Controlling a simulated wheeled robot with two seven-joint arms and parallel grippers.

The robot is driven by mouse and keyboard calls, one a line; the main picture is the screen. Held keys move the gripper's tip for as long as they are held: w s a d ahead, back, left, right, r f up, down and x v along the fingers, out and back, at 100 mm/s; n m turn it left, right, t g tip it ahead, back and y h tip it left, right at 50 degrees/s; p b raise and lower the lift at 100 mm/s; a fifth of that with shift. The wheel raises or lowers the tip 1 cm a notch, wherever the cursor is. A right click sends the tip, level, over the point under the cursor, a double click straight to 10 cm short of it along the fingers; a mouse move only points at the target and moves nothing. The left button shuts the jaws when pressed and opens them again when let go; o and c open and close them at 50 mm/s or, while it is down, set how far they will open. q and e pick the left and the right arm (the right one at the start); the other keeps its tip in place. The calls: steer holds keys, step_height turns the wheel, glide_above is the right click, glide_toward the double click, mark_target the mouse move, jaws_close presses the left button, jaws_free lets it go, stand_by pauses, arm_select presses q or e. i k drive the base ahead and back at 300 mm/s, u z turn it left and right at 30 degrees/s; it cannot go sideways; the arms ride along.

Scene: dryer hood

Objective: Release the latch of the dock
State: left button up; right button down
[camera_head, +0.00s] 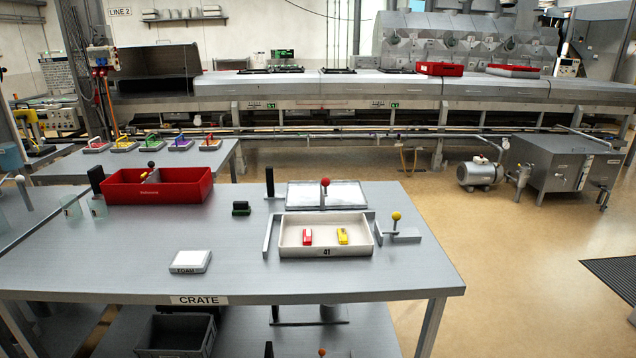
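A white tray marked 41 (283,245) sits between low grey rails of the dock (268,234) on the near table. A red piece (307,237) and a yellow piece (343,236) lie in the tray. At the dock's right side a yellow-knobbed lever (396,217) stands upright on a grey base; it looks like the latch. A red-knobbed post (325,184) rises at the back of the tray, in front of a pale flat panel (350,190). Neither of my grippers shows in the head view.
A red divided crate (158,194) stands at the table's back left. A small dark block (241,208) and a white FOAM block (190,261) lie on the table (110,262). A black post (270,182) stands behind the dock. The table's front is mostly clear.

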mark_target(325, 182)
steer(key=u, duration=0.4)
steer(key=i, duration=1.2)
steer(key=z, duration=0.4)
